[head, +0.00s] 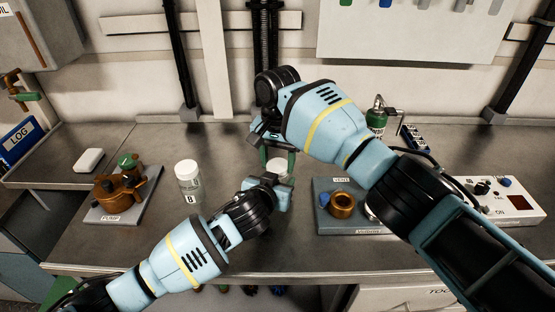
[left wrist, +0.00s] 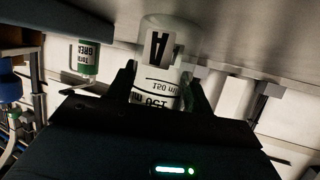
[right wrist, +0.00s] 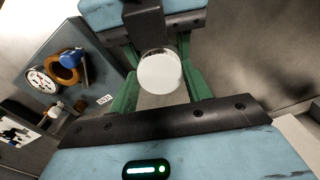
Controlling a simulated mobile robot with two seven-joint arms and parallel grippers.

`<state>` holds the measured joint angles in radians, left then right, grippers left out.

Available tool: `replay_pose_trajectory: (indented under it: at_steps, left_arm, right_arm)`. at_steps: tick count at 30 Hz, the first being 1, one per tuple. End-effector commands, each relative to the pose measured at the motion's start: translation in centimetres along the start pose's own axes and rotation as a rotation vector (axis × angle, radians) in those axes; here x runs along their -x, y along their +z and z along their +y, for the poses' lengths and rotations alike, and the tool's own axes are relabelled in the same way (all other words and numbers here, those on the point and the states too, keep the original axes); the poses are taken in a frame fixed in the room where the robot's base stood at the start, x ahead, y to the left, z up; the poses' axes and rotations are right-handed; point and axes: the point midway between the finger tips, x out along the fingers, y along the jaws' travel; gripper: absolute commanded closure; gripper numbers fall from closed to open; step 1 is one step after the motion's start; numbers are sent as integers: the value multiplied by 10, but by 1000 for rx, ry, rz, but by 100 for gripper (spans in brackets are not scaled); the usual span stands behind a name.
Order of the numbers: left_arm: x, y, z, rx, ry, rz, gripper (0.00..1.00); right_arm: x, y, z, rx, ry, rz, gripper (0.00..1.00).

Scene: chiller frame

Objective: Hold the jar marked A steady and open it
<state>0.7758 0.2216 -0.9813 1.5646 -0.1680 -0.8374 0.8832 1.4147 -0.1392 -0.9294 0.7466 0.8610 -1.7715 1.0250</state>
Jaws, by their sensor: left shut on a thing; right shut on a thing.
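The jar marked A (left wrist: 160,85) is clear, with a black letter and volume marks; it appears upside down in the left wrist view. My left gripper (left wrist: 165,92) is shut on its body, one dark finger on each side. In the head view, the left gripper (head: 268,186) hides most of this jar. Its round white lid (right wrist: 160,72) shows from above in the right wrist view. My right gripper (right wrist: 160,88) has its green fingers shut on the lid, one on each side. In the head view, the right gripper (head: 278,160) is above the left. I cannot tell whether the lid is loose.
A jar marked B (head: 188,184) with a white lid stands left on the bench. A brown pump (head: 122,188) on a grey plate is farther left, near a white block (head: 89,160). A grey panel (head: 322,210) with a brown ring stands right, beside a white control box (head: 510,207).

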Motion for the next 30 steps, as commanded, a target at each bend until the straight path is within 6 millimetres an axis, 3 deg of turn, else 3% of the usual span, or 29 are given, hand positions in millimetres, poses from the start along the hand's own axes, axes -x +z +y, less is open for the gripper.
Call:
replay_pose_trajectory:
  at_steps: [6,12,24,25,30]
  left_arm:
    - [0,0,0,-1,0,-1,100]
    - [0,0,0,-1,1,-1,100]
    - [0,0,0,0,1,-1,100]
    - [0,0,0,0,0,-1,100]
    - [0,0,0,0,0,-1,100]
  right_arm:
    - [0,0,0,337,-1,0,79]
    - [0,0,0,561,0,0,79]
    - [0,0,0,622,0,0,79]
    - [0,0,0,622,0,0,50]
    - [0,0,0,621,0,0,29]
